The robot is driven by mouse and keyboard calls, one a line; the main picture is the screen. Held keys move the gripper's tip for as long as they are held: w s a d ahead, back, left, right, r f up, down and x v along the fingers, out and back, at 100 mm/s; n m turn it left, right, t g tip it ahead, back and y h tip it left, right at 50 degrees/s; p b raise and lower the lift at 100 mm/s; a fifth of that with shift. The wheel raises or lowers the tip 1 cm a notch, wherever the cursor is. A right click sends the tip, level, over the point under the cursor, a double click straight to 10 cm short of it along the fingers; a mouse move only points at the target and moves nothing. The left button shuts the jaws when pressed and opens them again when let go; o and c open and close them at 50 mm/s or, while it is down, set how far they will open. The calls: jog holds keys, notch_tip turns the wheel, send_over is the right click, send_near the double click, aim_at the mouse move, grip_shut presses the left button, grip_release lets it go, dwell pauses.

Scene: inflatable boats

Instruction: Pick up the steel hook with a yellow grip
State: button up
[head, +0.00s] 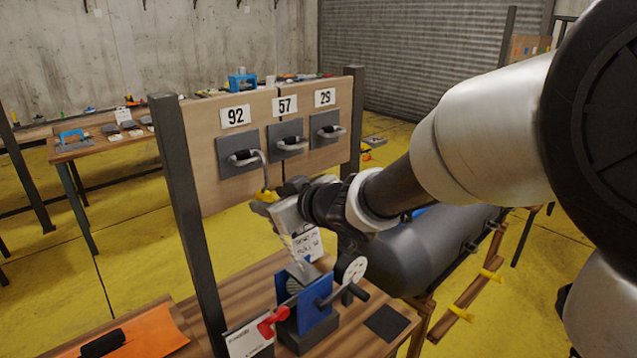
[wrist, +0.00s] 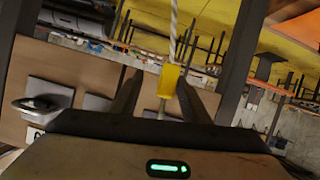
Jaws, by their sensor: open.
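The steel hook with a yellow grip shows in the wrist view, its yellow grip (wrist: 171,76) upright between my two fingers and its steel part running down behind the gripper body. A pale twisted rope (wrist: 174,28) leads away from the grip. My gripper (wrist: 158,84) is open, with a finger on each side of the grip. In the head view the yellow grip (head: 264,196) is at the tip of my gripper (head: 272,202), which partly hides it. The thin steel hook rises from it beside the handle under 92 (head: 242,157); I cannot tell whether they touch.
The wooden board (head: 228,192) carries grey handle plates numbered 92, 57 and 29, close behind my gripper. A blue winch (head: 318,294) with a crank stands on the bench (head: 192,307) below. A dark grey inflatable tube (head: 415,250) lies to the right.

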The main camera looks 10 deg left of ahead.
jog(key=shift+w+a+f, duration=0.15)
jog(key=shift+w+a, duration=0.1)
jog(key=shift+a, duration=0.05)
jog(key=shift+c, duration=0.2)
grip_shut()
jog(key=shift+r, duration=0.2)
